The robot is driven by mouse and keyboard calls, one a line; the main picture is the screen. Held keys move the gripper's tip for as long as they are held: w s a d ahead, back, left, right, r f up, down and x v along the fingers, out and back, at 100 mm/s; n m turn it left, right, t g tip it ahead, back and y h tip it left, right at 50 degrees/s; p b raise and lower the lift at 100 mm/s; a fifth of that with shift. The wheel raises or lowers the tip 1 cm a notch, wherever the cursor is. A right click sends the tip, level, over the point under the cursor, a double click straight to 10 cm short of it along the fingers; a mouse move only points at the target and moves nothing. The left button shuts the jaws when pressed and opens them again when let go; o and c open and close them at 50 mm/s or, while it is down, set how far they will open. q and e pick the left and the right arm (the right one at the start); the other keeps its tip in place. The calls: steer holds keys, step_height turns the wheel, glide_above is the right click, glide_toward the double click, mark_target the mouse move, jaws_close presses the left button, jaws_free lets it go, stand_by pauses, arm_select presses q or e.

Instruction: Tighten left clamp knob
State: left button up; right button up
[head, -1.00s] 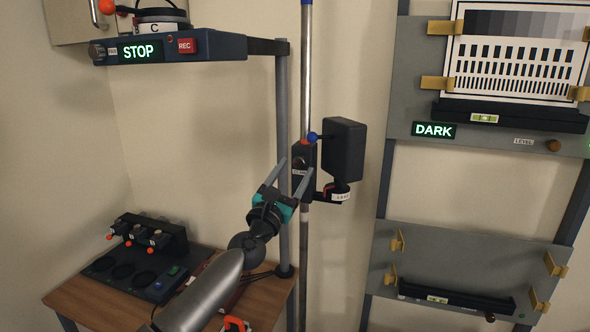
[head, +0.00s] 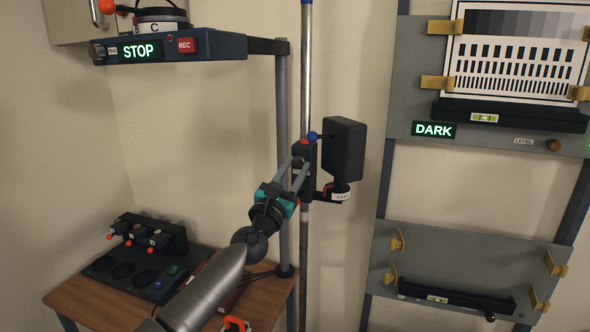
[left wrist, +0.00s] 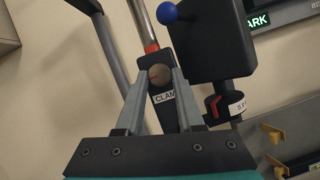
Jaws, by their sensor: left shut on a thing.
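The clamp (head: 305,182) is a dark block on the upright metal pole. It also shows in the left wrist view, with its label (left wrist: 164,97) partly covered by a finger. Its round brownish knob (left wrist: 159,74) sits between the fingertips of my left gripper (left wrist: 159,76). In the head view my left gripper (head: 299,166) reaches the clamp from the lower left, with its fingers shut on the knob. The knob is mostly hidden there. My right gripper is in neither view.
A black box (head: 343,150) with a blue ball knob (head: 312,136) is just right of the clamp. A grey post (head: 283,120) stands close on the left, carrying a shelf (head: 205,45) with a STOP display. A wooden table (head: 262,300) lies below.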

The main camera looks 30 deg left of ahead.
arm_select(q)
jaws_close()
steer(key=shift+m, duration=0.4)
steer(key=m+h, duration=0.1)
steer(key=m, duration=0.2)
steer(key=m+h, duration=0.2)
steer(key=m, duration=0.1)
steer(key=shift+a+r+g, duration=0.1)
steer(key=shift+a+g, duration=0.1)
steer(key=shift+g, duration=0.2)
steer(key=m+h, duration=0.1)
steer(key=m, duration=0.2)
steer(key=m+g+h, duration=0.1)
steer(key=m, duration=0.1)
steer(key=shift+s+a+r+m+g, duration=0.1)
steer(key=shift+a+r+m+g, duration=0.1)
steer(key=shift+m+g, duration=0.15)
steer(key=m, duration=0.1)
steer(key=m+g+p, duration=0.1)
steer(key=m+p, duration=0.1)
steer(key=m, duration=0.1)
steer(key=shift+r+h, duration=0.25)
steer(key=shift+h, duration=0.15)
steer(key=m+g+p, duration=0.1)
steer(key=m+p, duration=0.2)
steer(key=shift+r+g, duration=0.15)
steer(key=shift+g, duration=0.1)
steer(key=shift+m+g+y+p, duration=0.3)
steer(key=shift+m+p, duration=0.25)
steer(key=shift+p, duration=0.25)
